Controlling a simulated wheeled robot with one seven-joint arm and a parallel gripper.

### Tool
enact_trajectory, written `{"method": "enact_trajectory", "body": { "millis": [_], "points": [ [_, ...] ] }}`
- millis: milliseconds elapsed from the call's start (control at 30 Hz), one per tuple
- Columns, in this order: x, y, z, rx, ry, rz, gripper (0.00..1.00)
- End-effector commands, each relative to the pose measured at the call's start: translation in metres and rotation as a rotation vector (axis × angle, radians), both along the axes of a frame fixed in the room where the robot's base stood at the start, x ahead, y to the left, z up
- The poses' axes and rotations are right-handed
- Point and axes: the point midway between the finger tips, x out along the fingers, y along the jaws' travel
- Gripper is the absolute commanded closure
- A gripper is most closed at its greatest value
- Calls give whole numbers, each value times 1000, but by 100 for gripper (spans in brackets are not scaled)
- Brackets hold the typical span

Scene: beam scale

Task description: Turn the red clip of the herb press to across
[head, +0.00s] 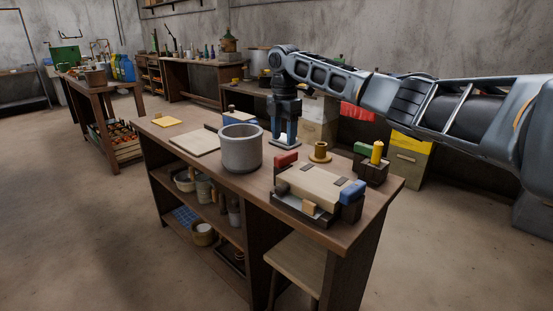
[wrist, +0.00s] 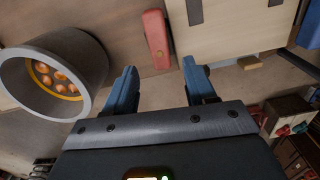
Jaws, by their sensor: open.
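The herb press (head: 312,188) is a pale wooden board with dark strips on a dark base, near the bench's front right. Its red clip (head: 286,159) sits at the far left corner; in the wrist view the clip (wrist: 156,40) lies beside the pale board (wrist: 235,30), its long side running roughly along the board's edge. A blue clip (head: 352,192) is at the other end. My gripper (head: 285,138) is open and empty, pointing down above the bench just behind the red clip. In the wrist view the blue fingers (wrist: 158,75) are apart, with the clip beyond them.
A grey pot (head: 241,150) stands left of the press; the wrist view shows round orange-brown pieces (wrist: 55,77) inside it. A brass spool (head: 320,152) and a dark block with a yellow peg (head: 372,168) stand behind the press. A pale board (head: 195,141) lies further left.

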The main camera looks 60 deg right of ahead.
Motion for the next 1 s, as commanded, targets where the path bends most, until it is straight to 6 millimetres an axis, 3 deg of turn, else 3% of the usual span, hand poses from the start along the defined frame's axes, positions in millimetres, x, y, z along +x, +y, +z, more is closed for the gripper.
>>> {"method": "enact_trajectory", "body": {
  "millis": [500, 867, 1000],
  "points": [
    [0, 1, -68, 2, -1, 0, 45],
    [1, 1, -74, 1, -3, 0, 45],
    [1, 1, -74, 1, -3, 0, 57]
  ]
}}
